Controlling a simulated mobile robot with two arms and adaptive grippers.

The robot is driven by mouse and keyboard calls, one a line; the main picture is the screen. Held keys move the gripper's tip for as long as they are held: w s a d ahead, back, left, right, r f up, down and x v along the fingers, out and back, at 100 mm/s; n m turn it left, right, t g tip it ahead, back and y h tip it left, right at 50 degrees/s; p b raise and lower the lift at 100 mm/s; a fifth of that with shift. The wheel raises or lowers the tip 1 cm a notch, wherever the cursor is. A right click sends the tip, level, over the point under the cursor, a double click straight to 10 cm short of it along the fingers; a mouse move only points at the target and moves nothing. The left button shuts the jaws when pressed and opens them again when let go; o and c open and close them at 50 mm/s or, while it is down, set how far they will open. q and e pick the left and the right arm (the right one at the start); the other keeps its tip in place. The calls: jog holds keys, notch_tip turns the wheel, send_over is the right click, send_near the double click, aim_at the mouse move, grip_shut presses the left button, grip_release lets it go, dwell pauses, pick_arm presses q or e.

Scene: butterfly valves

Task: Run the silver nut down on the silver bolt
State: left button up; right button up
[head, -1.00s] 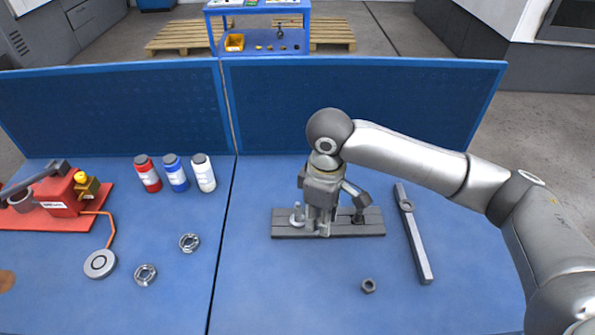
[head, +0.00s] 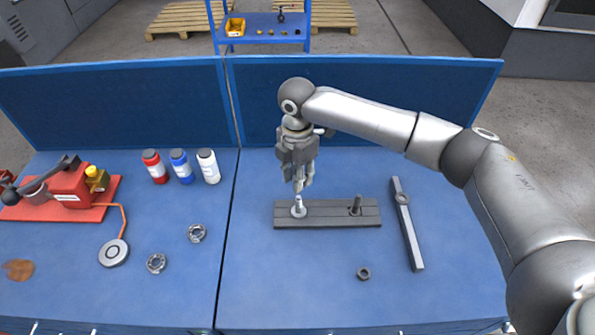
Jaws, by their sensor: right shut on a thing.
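The silver bolt (head: 298,202) stands upright near the left end of a dark grey plate, with a pale round part (head: 298,213) around its foot. My right gripper (head: 301,187) points down just above the bolt's top. Its fingers are close together and shut on a small piece, which I take to be the silver nut. The fingers hide it, and I cannot tell whether it touches the bolt. My left gripper is not in view.
The grey plate (head: 328,220) also carries a dark bolt (head: 356,205) at its right. A dark nut (head: 363,273) lies in front, and a long grey bar (head: 410,235) to the right. Bottles (head: 181,167), metal rings (head: 197,233) and a red device (head: 66,187) are left.

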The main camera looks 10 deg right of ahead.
aim_at(297, 197)
jog(key=shift+f+b, duration=2.2)
jog(key=shift+b, duration=0.3)
jog(key=shift+f, duration=0.45)
jog(key=shift+f+p, duration=0.15)
jog(key=shift+p, duration=0.95)
jog(key=shift+f, duration=0.35)
jog(key=shift+f+p, duration=0.4)
jog(key=shift+p, duration=0.1)
dwell(0.4)
